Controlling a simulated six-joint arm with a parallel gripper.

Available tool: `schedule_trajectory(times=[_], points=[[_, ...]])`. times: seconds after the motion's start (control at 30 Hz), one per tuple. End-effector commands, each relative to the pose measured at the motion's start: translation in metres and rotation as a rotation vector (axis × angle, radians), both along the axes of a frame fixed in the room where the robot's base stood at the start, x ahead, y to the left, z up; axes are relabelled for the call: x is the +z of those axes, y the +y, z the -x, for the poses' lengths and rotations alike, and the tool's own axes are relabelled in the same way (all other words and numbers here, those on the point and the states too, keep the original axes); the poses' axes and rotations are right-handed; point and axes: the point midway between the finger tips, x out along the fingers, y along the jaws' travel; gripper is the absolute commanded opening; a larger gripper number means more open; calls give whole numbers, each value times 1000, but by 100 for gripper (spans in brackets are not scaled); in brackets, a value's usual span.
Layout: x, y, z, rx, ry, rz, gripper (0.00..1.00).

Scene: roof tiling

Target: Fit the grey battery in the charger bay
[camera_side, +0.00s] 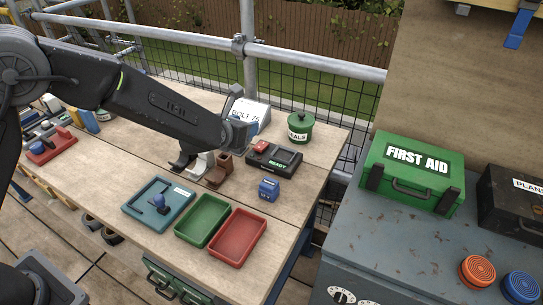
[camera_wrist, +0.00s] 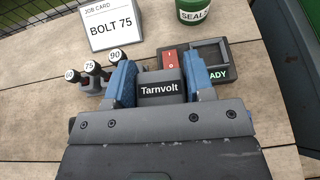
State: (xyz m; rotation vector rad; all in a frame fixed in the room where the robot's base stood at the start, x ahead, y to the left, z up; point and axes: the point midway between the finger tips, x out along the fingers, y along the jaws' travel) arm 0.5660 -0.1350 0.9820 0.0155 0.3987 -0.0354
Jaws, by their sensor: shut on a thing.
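The dark grey battery (camera_wrist: 160,97), lettered "Tarnvolt", is between the blue fingers of my gripper (camera_wrist: 160,82) in the wrist view, and the gripper is shut on it. The charger (camera_wrist: 212,72) is just right of the gripper in the wrist view, with a red switch (camera_wrist: 173,62) and an open dark bay (camera_wrist: 209,52) that looks empty. In the side view the charger (camera_side: 273,158) lies right of my gripper (camera_side: 240,134). The held battery cannot be made out clearly there, and its height above the table is unclear.
A blue block (camera_side: 268,189) sits in front of the charger. A job card (camera_wrist: 125,23) and a green SEALS pot (camera_side: 300,127) stand behind. Numbered pieces (camera_wrist: 91,68) are left of my gripper. Blue (camera_side: 150,222), green (camera_side: 203,220) and red (camera_side: 236,236) trays lie near the front.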

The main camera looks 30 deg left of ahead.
Motion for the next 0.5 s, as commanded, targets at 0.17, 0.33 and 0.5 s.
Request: schedule_trajectory(times=[0.17,0.33,0.5], points=[[21,23,-42,35,-6,5,14],[30,31,-61,38,-8,8,14],[16,8,-69,34,-5,8,14]])
